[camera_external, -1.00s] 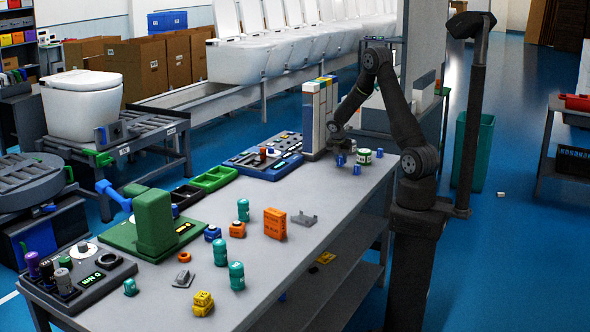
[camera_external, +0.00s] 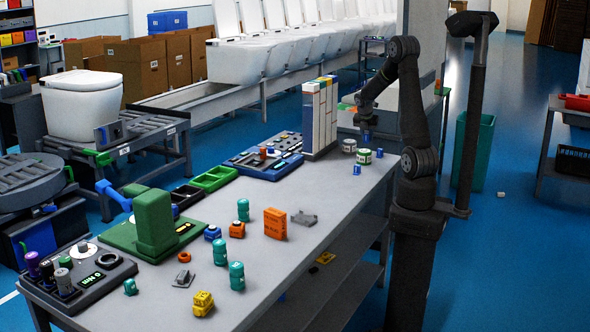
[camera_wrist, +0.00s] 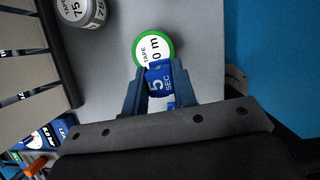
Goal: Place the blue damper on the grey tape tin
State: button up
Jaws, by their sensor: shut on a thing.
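My gripper (camera_external: 366,128) is shut on a blue damper (camera_external: 366,137), raised above the far end of the bench. In the wrist view the damper (camera_wrist: 158,79), with white "5 SEC" lettering, sits between my fingertips (camera_wrist: 158,88). The grey tape tin (camera_external: 349,146) stands on the bench, to the left of the held damper. In the wrist view the grey tin (camera_wrist: 83,11) is at the top left, marked "75" and cut by the frame edge. The damper is apart from it.
A green-rimmed tape tin (camera_external: 364,157) stands below my gripper; the wrist view shows it partly behind the damper (camera_wrist: 150,40). Another small blue piece (camera_external: 357,169) stands in front of it. Tall upright boxes (camera_external: 318,115) stand left of the grey tin.

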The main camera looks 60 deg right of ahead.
jog(key=w+d+r+n+t, duration=0.1)
jog(key=d+r+n, duration=0.15)
jog(key=d, duration=0.55)
jog(key=w+d+r+n, duration=0.1)
jog(key=d+r, duration=0.2)
jog(key=d, duration=0.4)
send_over(350, 140)
jog(key=a, duration=0.1)
jog(key=f, duration=0.6)
jog(key=shift+s+f, duration=0.2)
jog(key=shift+f, duration=0.1)
jog(key=shift+a+f, duration=0.1)
jog(key=shift+f, duration=1.9)
jog(key=shift+f, duration=0.1)
jog(key=shift+f, duration=0.1)
jog(key=o, duration=1)
